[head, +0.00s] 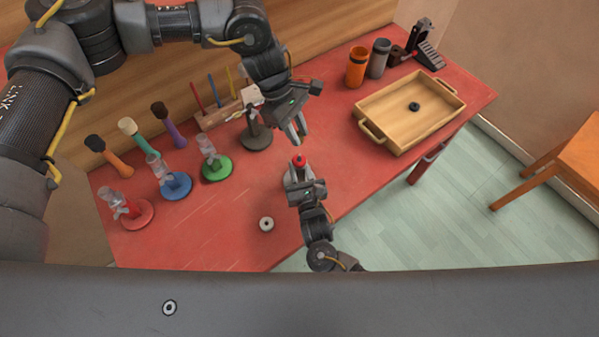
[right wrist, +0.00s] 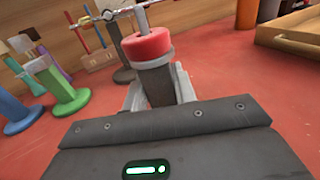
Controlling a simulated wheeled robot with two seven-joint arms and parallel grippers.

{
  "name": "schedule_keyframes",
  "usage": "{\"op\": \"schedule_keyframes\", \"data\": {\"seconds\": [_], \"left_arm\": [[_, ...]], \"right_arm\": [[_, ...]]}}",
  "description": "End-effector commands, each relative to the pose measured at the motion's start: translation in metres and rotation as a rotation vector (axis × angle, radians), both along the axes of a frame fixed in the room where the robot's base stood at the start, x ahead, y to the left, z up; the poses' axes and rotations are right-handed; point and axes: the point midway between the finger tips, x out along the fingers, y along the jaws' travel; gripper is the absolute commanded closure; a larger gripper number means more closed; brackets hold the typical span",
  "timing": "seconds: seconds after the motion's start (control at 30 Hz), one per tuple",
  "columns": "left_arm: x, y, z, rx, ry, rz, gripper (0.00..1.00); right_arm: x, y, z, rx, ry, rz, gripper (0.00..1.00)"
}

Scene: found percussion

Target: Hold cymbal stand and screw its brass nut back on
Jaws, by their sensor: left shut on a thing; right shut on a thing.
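The cymbal stand (right wrist: 156,86) is a dark upright post with a red collar (right wrist: 146,45) and a thin grey rod on top. The collar also shows in the head view (head: 299,160). My right gripper (head: 299,180) is shut around the post below the collar. My left gripper (head: 300,138) is above the stand in the head view, fingers pointing down towards the rod, a small gap from the red collar. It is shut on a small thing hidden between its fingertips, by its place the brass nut.
A wooden tray (head: 379,137) with a black ring (head: 414,107) is at right. Orange (head: 356,67) and grey (head: 378,58) cups stand behind it. Red, blue and green stands are at left. A dark-based stand (head: 257,137) is close behind my grippers. A pale ring (head: 266,224) lies in front.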

Motion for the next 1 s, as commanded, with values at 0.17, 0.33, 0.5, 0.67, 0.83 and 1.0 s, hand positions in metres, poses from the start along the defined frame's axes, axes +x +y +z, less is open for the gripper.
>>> {"op": "schedule_keyframes", "data": {"seconds": [0.17,0.33,0.5,0.67,0.83,1.0], "left_arm": [[0.000,0.000,-0.005,-0.002,0.003,0.001,0.98],[-0.002,-0.001,-0.028,-0.011,0.010,0.001,0.98],[-0.002,-0.002,-0.047,-0.022,0.014,0.000,0.98],[-0.002,-0.002,-0.048,-0.022,0.014,0.000,0.98],[-0.002,-0.002,-0.048,-0.022,0.014,0.000,0.98],[-0.002,-0.002,-0.048,-0.022,0.014,0.000,0.98]], "right_arm": [[0.000,0.000,0.000,0.000,0.000,0.000,1.00],[0.000,0.000,0.000,0.000,0.000,0.000,1.00],[0.000,0.000,0.000,0.000,0.000,0.000,1.00],[0.000,0.000,0.000,0.000,0.000,0.000,1.00],[0.000,0.000,0.000,0.000,0.000,0.000,1.00],[0.000,0.000,0.000,0.000,0.000,0.000,1.00]]}}
